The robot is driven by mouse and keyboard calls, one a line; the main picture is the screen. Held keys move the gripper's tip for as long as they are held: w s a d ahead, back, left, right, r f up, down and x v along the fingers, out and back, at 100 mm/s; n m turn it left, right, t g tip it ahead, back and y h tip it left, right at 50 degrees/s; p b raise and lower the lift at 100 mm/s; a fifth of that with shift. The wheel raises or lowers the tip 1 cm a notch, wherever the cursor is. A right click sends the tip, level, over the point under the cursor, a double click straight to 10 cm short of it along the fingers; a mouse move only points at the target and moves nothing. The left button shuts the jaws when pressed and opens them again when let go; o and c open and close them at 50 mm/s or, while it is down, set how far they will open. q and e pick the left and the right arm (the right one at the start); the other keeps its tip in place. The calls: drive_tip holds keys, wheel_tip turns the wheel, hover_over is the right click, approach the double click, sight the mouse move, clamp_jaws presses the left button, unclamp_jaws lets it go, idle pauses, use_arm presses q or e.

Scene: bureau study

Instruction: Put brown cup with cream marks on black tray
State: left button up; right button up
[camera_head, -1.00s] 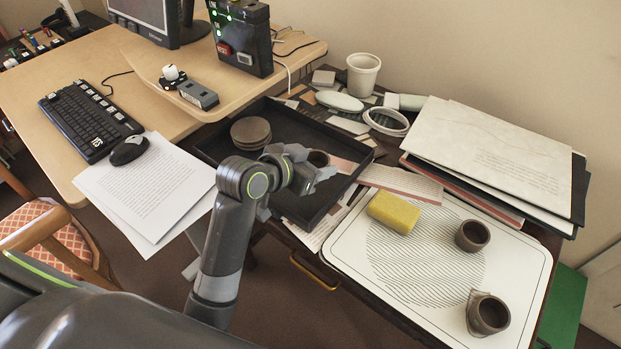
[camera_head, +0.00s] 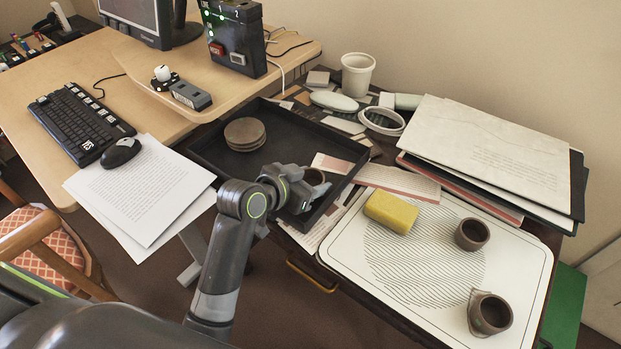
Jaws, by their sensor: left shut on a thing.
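The black tray (camera_head: 203,159) lies in the middle of the view, with a stack of brown discs (camera_head: 244,134) at its back left. My left gripper (camera_head: 308,190) is over the tray's front right part, shut on a small dark brown cup (camera_head: 315,176). The cup is mostly hidden by the gripper, and its cream marks cannot be made out. I cannot tell whether it touches the tray floor. Two other brown cups stand on the white board at the right, one further back (camera_head: 472,234) and one nearer the front (camera_head: 490,313). My right gripper is not in view.
The white board (camera_head: 345,262) also holds a yellow sponge (camera_head: 391,212). Large folders and sheets (camera_head: 500,150) are stacked behind it. A white cup (camera_head: 357,75) and flat samples stand behind the tray. Papers (camera_head: 140,190) lie left of it. The tray's middle is clear.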

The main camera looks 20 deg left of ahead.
use_arm(q)
drive_tip(key=o, duration=1)
drive_tip(key=shift+r, duration=0.1)
drive_tip(key=shift+s+a+r, duration=0.15)
drive_tip(key=shift+s+r, duration=0.05)
drive_tip(key=p+v, duration=0.2)
drive_tip(key=v, duration=0.9)
drive_tip(key=shift+s, duration=0.15)
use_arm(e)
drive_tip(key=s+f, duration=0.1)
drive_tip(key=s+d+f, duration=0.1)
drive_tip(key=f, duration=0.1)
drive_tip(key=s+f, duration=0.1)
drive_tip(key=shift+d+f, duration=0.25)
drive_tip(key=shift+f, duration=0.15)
